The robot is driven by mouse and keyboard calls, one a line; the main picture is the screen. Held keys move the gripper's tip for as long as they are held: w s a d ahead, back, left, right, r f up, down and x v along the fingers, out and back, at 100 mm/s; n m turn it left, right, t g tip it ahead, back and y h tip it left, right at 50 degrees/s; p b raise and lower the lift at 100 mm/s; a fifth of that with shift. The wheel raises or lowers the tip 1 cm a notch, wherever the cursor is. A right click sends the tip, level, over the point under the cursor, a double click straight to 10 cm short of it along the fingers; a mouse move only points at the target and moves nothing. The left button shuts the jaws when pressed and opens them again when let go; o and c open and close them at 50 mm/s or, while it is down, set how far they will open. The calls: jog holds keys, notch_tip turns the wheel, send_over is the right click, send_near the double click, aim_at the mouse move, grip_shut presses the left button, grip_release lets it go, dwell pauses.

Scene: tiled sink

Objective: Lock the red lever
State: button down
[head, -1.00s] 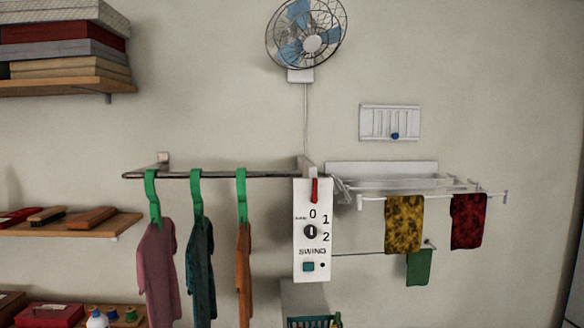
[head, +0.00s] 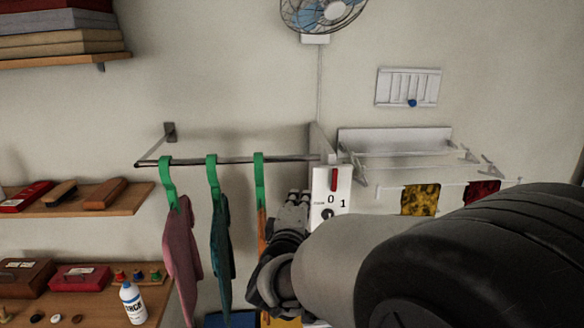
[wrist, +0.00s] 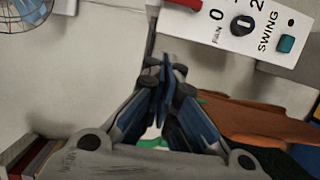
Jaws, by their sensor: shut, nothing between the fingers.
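The red lever (head: 333,180) is a short upright bar at the top of the white control panel (head: 318,205), above the 0 mark. It also shows in the wrist view (wrist: 184,4), cut by the top edge. My gripper (head: 298,197) is just left of the panel in the head view, and my arm hides the panel's lower part. In the wrist view my gripper (wrist: 168,72) has its fingertips together with nothing between them. They are apart from the lever, which lies above them in that picture. The panel's knob (wrist: 242,25) and green button (wrist: 287,44) also show there.
Clothes on green hangers (head: 213,170) hang from a wall rail (head: 235,160) left of the panel. A white drying rack (head: 400,143) with cloths stands to the right. A fan (head: 322,12) is above, and shelves are at the left.

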aim_at(334, 180)
jog(key=shift+s+d, duration=0.1)
jog(key=w+d, duration=0.2)
jog(key=w, duration=0.1)
jog(key=w+d, duration=0.2)
jog(key=w, duration=0.1)
jog(key=w+d, duration=0.2)
jog(key=w, duration=0.1)
jog(key=shift+w+d, duration=0.2)
jog(key=shift+w, duration=0.25)
